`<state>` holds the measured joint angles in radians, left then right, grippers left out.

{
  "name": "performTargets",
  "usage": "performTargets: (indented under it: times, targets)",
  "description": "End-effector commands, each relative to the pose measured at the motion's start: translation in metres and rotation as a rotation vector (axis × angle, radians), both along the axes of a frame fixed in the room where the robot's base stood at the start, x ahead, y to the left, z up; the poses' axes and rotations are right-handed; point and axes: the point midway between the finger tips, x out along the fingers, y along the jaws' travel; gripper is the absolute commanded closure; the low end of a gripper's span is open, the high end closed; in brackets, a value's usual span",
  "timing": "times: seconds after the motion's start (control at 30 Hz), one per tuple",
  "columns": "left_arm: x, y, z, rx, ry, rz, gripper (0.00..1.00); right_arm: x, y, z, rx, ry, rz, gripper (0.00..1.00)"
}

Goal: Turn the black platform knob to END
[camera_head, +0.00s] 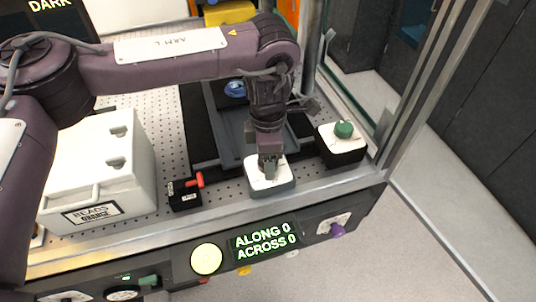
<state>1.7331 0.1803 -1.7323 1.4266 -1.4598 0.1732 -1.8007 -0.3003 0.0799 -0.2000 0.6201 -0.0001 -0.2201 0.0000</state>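My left gripper (269,168) points down at the white top of a small grey box (272,190) near the front edge of the perforated table. Its fingertips are at or just above the middle of that top. They hide whatever knob is there, so I cannot make out a black knob or its setting. The fingers are close together, but I cannot tell whether they grip anything. A green knob (343,129) sits on a white-topped black box (341,150) to the right. My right gripper is not in view.
A white case labelled BEADS (130,165) and a black box with a red lever (186,193) stand to the left. The front panel has a display reading ALONG 0, ACROSS 0 (264,240), a yellow button (206,259) and a purple knob (337,230). A metal post frame (405,110) stands right.

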Motion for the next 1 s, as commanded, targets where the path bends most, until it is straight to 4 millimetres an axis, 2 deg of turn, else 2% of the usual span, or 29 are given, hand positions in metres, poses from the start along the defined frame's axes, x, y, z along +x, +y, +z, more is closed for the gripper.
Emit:
performTargets:
  times: [0.33,0.73,1.0]
  targets:
    - [-0.001,0.0,0.003,0.002,0.0,-0.002,0.35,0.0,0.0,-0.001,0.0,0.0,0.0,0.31]
    - [0.0,0.0,0.064,0.002,-0.002,0.0,0.35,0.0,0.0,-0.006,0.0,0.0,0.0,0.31]
    - [-0.001,0.001,0.077,0.001,0.003,0.0,0.35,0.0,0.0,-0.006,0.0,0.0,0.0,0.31]
